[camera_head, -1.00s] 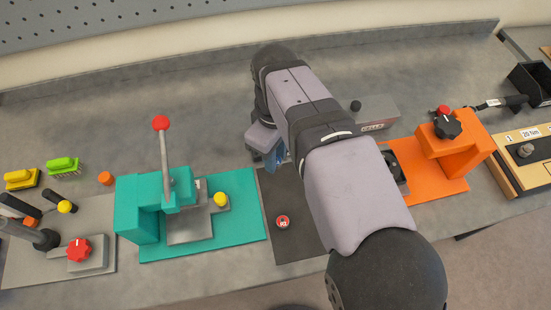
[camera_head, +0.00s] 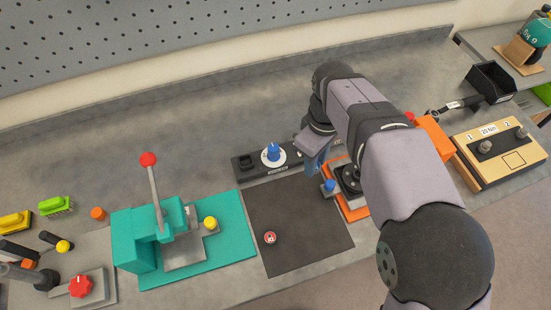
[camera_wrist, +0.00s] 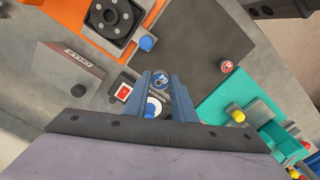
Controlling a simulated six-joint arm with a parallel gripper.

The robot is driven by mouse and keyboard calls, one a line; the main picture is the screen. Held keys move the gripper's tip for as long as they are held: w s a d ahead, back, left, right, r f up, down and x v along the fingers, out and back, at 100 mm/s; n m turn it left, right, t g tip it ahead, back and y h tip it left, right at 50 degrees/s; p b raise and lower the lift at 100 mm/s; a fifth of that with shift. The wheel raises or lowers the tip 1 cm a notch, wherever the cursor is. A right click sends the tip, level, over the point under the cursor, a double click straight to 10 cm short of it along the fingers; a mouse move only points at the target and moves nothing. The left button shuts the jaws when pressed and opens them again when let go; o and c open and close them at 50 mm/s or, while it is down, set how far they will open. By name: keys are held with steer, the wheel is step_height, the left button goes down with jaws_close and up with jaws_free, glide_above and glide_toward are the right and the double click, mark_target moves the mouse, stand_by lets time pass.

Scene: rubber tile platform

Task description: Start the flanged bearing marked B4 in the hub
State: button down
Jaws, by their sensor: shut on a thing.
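My gripper (camera_wrist: 163,84) has its blue fingers closed on a small round part (camera_wrist: 161,78) with a blue-and-white face, seen in the wrist view. I take it for the flanged bearing, but its marking is too small to read. In the head view, my gripper (camera_head: 311,165) is partly hidden by my arm. It hangs left of the orange fixture (camera_wrist: 68,10). The black round piece with a ring of bolt heads, likely the hub (camera_wrist: 112,18), sits in that fixture, apart from the held part. In the head view, the hub (camera_head: 349,178) is partly covered by my arm.
A red-faced round part (camera_head: 270,238) lies on the dark mat (camera_head: 310,245). A teal clamp fixture (camera_head: 140,240) stands left, a blue dial (camera_head: 273,151) behind the mat. A blue knob (camera_wrist: 147,43) is beside the hub. A grey labelled block (camera_wrist: 70,70) stands nearby.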

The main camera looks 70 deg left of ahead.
steer(key=w+d+n+p, duration=0.1)
steer(key=w+n+p, duration=0.3)
steer(key=w+n, duration=0.5)
steer(key=shift+w+d+f+p, duration=0.3)
steer(key=shift+w+d+p, duration=0.1)
steer(key=shift+w, duration=2.05)
steer(key=shift+f+b, duration=1.3)
steer(key=shift+f, duration=1.3)
